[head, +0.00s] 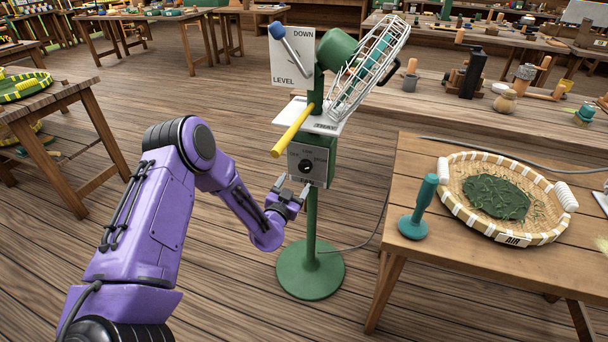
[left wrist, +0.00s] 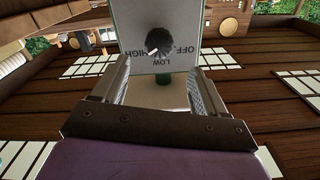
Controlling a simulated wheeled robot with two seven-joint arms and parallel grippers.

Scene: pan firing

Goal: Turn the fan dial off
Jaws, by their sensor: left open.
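The fan dial (head: 305,165) is a round black knob on a grey panel on the front of the green fan stand (head: 311,230). My left gripper (head: 291,187) is open and empty, just in front of and slightly below the panel. In the left wrist view its fingers (left wrist: 160,68) stand apart either side of the dial, not closed on it. My right gripper is not in view.
At right, a table (head: 395,265) holds a teal tool (head: 420,205) and woven tray (head: 456,212). Floor left of the stand is clear.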

